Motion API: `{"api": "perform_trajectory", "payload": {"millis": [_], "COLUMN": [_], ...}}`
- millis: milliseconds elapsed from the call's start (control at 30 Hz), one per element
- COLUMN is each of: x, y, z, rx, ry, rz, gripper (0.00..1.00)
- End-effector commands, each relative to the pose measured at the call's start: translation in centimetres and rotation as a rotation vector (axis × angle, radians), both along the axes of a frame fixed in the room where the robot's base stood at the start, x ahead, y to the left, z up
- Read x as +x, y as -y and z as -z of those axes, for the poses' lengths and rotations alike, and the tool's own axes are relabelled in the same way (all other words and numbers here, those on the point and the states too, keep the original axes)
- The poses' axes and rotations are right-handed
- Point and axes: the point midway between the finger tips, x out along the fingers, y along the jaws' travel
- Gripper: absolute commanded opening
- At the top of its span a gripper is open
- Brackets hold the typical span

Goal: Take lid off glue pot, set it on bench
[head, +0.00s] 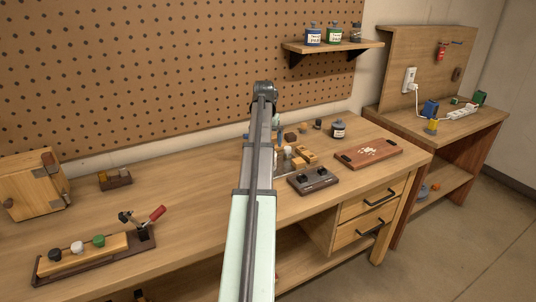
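A small grey jar with a dark top and a pale label (338,130) stands upright towards the back right of the bench (190,190). It looks like the glue pot, with its lid on, but its label is too small to read. My arm reaches up through the middle of the head view and bends at a dark joint, left of this jar. My gripper is hidden behind the arm, so its fingers and anything in them do not show.
Near the jar are a brown tray (385,149), a dark box with knobs (313,180) and small wooden blocks (305,155). A shelf (345,45) above holds several jars. A wooden cabinet (32,190) and a rack (85,262) stand left. The bench's left middle is clear.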

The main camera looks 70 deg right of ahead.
Motion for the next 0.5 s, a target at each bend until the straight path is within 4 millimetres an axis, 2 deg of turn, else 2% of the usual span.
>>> {"api": "perform_trajectory", "payload": {"millis": [167,500], "x": [-0.1,-0.2], "y": [0.4,1.1], "z": [1.2,4.9], "rx": [0.001,0.001], "ry": [0.0,0.0], "rz": [0.0,0.0], "gripper": [1.0,1.0]}}
